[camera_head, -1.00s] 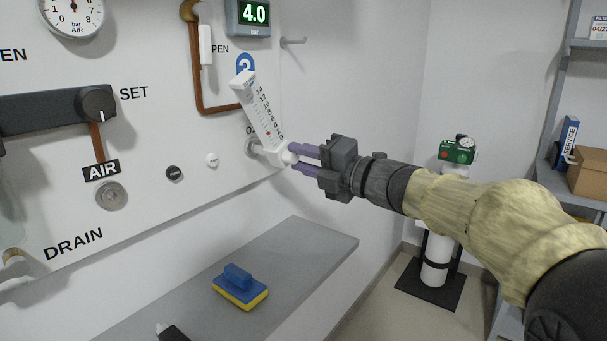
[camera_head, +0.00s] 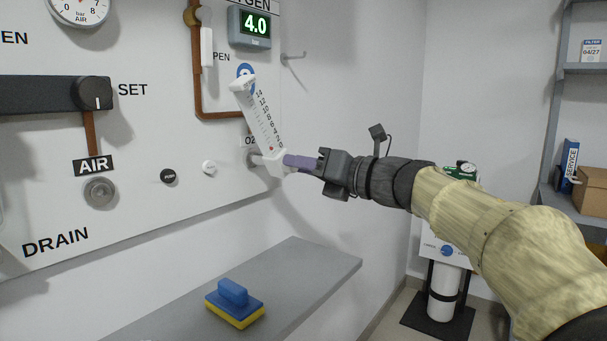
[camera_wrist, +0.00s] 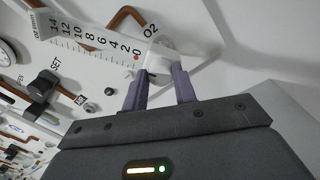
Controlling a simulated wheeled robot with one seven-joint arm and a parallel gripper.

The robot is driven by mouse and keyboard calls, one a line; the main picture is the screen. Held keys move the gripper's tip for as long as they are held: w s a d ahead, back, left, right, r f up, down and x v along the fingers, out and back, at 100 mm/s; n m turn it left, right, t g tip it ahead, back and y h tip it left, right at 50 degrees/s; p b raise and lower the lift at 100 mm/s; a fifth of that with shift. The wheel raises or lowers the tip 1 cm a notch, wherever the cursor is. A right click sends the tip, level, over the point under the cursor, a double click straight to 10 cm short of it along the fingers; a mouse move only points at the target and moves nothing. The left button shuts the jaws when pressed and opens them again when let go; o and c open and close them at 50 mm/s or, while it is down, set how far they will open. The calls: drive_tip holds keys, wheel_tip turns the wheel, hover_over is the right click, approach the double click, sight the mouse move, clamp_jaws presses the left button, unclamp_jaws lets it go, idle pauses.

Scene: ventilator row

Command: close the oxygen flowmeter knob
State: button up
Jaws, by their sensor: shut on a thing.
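The oxygen flowmeter (camera_head: 262,120) is a white tilted tube with a black number scale, mounted on the wall panel beside the O2 label. It also fills the upper part of the wrist view (camera_wrist: 92,40), where a red ball (camera_wrist: 136,58) shows by the 0 mark. My gripper (camera_head: 287,162) is at the flowmeter's lower end. Its purple fingers (camera_wrist: 160,78) are shut on the flowmeter knob, one on each side. The knob is mostly hidden by the fingers in the head view, and its turned position cannot be read.
A grey shelf (camera_head: 300,265) below the panel holds a blue and yellow sponge (camera_head: 235,305). A wall hook (camera_head: 293,56) is above right of the flowmeter. A white cylinder (camera_head: 444,295) stands behind my arm. The space between panel and arm is clear.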

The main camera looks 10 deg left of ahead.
drive_tip(key=shift+f, duration=0.15)
idle(0.3)
drive_tip(key=o, duration=1)
drive_tip(key=shift+d, duration=0.1)
drive_tip(key=p+v, duration=0.2)
drive_tip(key=v, duration=1.5)
drive_tip(key=shift+s, duration=0.1)
drive_tip(key=shift+p, duration=0.3)
